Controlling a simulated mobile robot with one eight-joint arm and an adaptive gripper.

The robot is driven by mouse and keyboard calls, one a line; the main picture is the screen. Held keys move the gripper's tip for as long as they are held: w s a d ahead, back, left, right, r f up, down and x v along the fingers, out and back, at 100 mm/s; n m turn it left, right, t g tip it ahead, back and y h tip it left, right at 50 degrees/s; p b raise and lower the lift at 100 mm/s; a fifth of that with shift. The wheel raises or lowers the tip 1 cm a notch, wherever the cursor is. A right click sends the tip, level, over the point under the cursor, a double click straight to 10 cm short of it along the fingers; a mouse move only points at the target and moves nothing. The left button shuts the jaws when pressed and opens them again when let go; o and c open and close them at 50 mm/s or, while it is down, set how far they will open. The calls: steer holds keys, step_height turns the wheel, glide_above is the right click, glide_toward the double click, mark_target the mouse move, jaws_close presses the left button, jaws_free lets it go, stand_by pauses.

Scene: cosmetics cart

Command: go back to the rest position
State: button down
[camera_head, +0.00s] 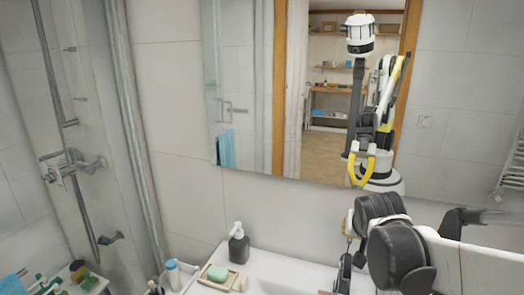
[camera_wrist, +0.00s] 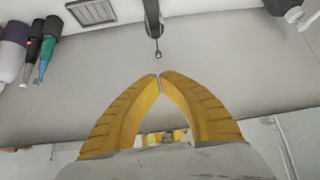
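My gripper (camera_wrist: 160,76) shows in the wrist view as two yellow ribbed fingers. Their tips meet at the middle, and nothing shows between them. In the head view my arm reaches in from the right edge, low in front of the mirror, and its gripper itself cannot be made out. The mirror (camera_head: 240,100) reflects my body, with yellow fingers pointing down and drawn together.
A dark soap dispenser (camera_head: 238,247), a green soap bar (camera_head: 217,273) on a dish and a blue-capped bottle (camera_head: 172,272) stand near the washbasin. Several cosmetics (camera_head: 85,280) stand at lower left. The wrist view shows brush-like items (camera_wrist: 46,52) at upper left.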

steer(key=s+a+f+n+y+b, duration=0.1)
steer(key=s+a+f+b, duration=0.2)
steer(key=s, duration=0.4)
steer(key=s+a+f+n+y+b, duration=0.1)
steer(key=s+a+f+b, duration=0.2)
steer(key=s, duration=0.4)
steer(key=s+a+f+n+g+b, duration=0.1)
steer(key=s+a+f+b, duration=0.2)
steer(key=s+f, duration=0.2)
steer(key=shift+s+f+n+y, duration=0.2)
steer(key=shift+s+n+y, duration=0.15)
steer(key=shift+s, duration=0.65)
